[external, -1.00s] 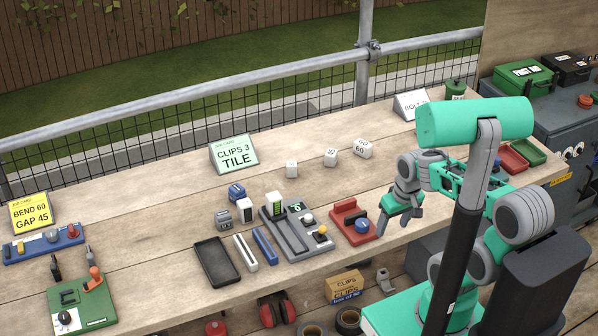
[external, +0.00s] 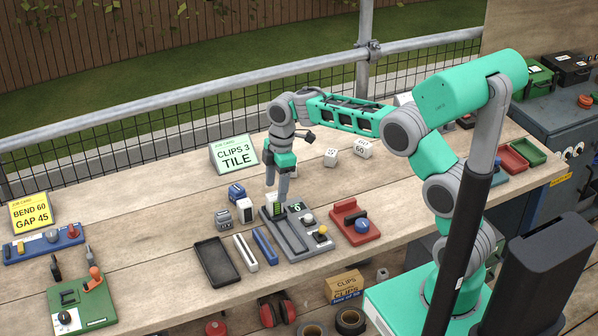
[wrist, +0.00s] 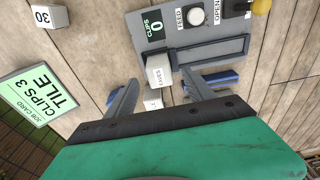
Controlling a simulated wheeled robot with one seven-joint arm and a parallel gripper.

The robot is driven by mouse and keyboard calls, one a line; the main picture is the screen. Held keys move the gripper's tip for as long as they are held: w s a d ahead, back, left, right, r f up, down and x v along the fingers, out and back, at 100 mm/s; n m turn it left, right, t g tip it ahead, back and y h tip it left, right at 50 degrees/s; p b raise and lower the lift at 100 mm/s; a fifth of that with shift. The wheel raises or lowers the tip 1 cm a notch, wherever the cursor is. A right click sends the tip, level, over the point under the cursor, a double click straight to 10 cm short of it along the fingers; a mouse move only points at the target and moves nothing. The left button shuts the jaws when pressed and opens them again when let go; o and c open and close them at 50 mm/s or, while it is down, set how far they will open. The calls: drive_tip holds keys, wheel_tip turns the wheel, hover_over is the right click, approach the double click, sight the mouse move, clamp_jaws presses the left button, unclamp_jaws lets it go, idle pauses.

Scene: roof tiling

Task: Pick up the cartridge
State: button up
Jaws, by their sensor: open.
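In the wrist view a white lettered block top, likely the cartridge (wrist: 158,71), lies between and just beyond my fingertips. My gripper (external: 276,194) points down over it, open, with one finger to each side; it also shows in the wrist view (wrist: 156,86). I cannot tell whether the fingers touch it. The feeder's display (wrist: 156,27) reads CLIPS 0. The fingers hide part of the cartridge in the external view.
A dark tray (external: 217,261), a white bar (external: 245,253) and a blue bar (external: 265,247) lie left of the feeder. A black-and-white block (external: 245,211) and blue block (external: 237,192) stand close by. A red fixture (external: 354,221) is at right; a job card (external: 233,154) stands behind.

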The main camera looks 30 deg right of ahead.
sight(275, 196)
drive_tip(key=f, duration=0.3)
drive_tip(key=a+f+p, duration=0.1)
drive_tip(key=f, duration=0.1)
drive_tip(key=shift+f, duration=0.15)
drive_tip(key=shift+d, duration=0.1)
drive_tip(key=shift+c, duration=0.3)
clamp_jaws()
